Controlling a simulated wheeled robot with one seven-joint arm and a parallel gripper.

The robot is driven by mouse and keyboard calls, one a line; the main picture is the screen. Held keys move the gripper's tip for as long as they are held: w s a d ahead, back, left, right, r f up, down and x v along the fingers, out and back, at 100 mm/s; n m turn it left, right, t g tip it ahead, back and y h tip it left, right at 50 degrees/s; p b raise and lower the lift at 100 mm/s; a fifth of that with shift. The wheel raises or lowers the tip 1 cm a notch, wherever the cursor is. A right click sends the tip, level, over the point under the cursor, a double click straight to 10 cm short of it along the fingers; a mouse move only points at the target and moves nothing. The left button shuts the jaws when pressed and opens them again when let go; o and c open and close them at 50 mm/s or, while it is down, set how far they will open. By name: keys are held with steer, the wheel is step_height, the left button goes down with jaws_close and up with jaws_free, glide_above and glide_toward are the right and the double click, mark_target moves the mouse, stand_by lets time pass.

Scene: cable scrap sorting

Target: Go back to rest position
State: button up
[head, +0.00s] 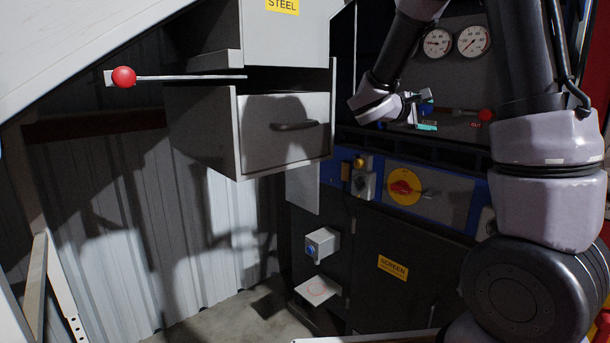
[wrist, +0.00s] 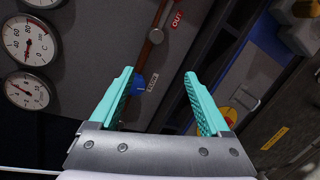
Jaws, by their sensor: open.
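My gripper (head: 427,112) is in front of the dark machine panel, below and left of two round gauges. In the wrist view my gripper (wrist: 158,90) shows two teal fingers spread apart with nothing between them. Behind the fingers lie the panel, a blue part (wrist: 137,86) and a red-brown rod (wrist: 156,36). The blue part appears behind the left finger; I cannot tell whether anything touches it. My arm comes down from the upper right of the head view.
A grey drawer (head: 285,133) with a dark handle hangs below a box labelled STEEL (head: 282,5). A red-knobbed lever (head: 124,77) sticks out left. Gauges (head: 437,42), a red-and-yellow rotary switch (head: 404,187), a small grey button box (head: 322,243) and a SCREEN-labelled door (head: 392,290) are on the machine.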

steer(key=s+d+f+m+g+y, duration=0.1)
steer(key=s+f+m+g+y, duration=0.2)
steer(key=s, duration=0.5)
steer(key=s+d+m+g+y, duration=0.1)
steer(key=s+m+g+y, duration=0.2)
steer(key=s, duration=0.5)
steer(key=s+a+r+m+t+y, duration=0.2)
steer(key=s+a+m+y, duration=0.2)
steer(key=a, duration=0.3)
steer(key=s+a+r+m+t+y, duration=0.2)
steer(key=s+a+m+t+y, duration=0.1)
steer(key=a, duration=0.5)
steer(key=s+m+y, duration=0.1)
steer(key=s+y, duration=0.1)
steer(key=y, duration=0.1)
steer(key=shift+s+a, duration=0.2)
steer(key=shift+s, duration=0.15)
